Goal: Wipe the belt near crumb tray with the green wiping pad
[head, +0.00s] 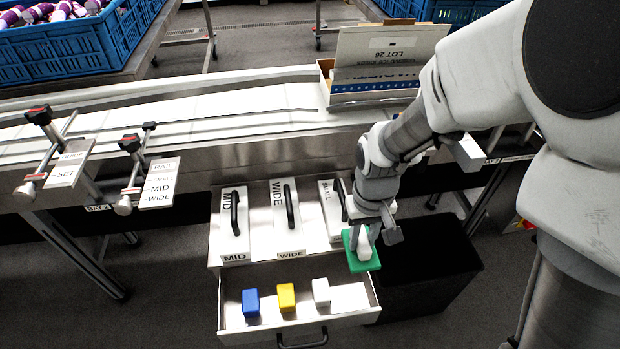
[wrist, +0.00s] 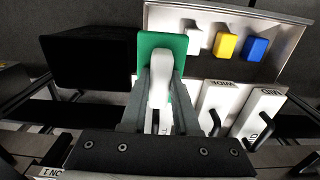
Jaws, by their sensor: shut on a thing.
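The green wiping pad (head: 371,264) hangs below my gripper (head: 366,232), above the right end of the open drawer. In the wrist view, my gripper (wrist: 160,105) is shut on the pad's white handle, and the green pad (wrist: 148,46) shows beyond it. The white conveyor belt (head: 215,121) runs across the head view, behind and above the drawer; the pad is well apart from it. I cannot make out a crumb tray.
The open drawer (head: 262,336) holds blue, yellow and white blocks. Handled panels marked MID, WIDE and SMALL stand behind it. A black bin (head: 430,285) is at right. A carton marked LOT 26 (head: 375,97) stands on the belt's right part. Rail clamps (head: 131,146) edge the belt's left.

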